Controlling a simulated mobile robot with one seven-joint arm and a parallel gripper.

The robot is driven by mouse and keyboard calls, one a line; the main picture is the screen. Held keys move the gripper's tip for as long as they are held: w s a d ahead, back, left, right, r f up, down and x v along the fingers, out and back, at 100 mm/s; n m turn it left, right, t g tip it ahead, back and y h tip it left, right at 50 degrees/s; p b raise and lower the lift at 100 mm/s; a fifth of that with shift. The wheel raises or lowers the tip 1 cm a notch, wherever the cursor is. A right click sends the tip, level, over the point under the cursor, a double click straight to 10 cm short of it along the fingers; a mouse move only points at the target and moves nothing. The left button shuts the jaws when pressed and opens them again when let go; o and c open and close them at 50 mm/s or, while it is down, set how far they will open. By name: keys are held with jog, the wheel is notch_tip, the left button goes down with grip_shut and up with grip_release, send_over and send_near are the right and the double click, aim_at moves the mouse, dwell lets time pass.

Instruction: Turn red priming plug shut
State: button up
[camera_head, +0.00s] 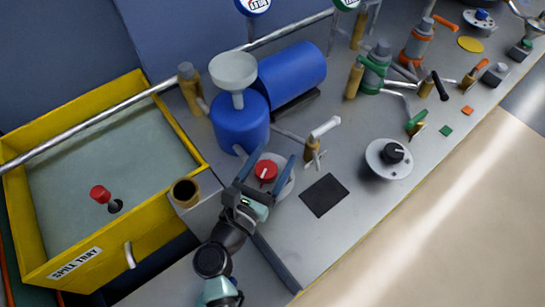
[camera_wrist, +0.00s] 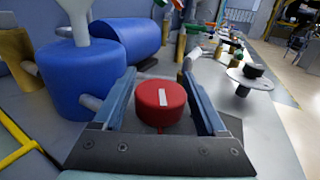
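A red round plug (camera_head: 266,171) with a white line on top sits on a round light plate (camera_head: 285,183) beside the blue pump. My gripper (camera_head: 267,164) is open, with one finger on each side of the plug. In the wrist view the red plug (camera_wrist: 161,104) stands between the two blue-grey fingers, with gaps showing at both sides. Its white line runs roughly along the fingers. Contact with the plug is not visible.
A blue pump (camera_head: 240,122) with a grey funnel (camera_head: 233,72) stands just behind. A yellow spill tray (camera_head: 75,262) at left holds another red-topped piece (camera_head: 100,194). A brass cup (camera_head: 185,192) is left of my gripper. A dark square (camera_head: 324,195) and black dial (camera_head: 393,153) lie right.

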aim_at(257, 166)
jog(key=c, duration=1.1)
jog(key=shift+o, duration=0.2)
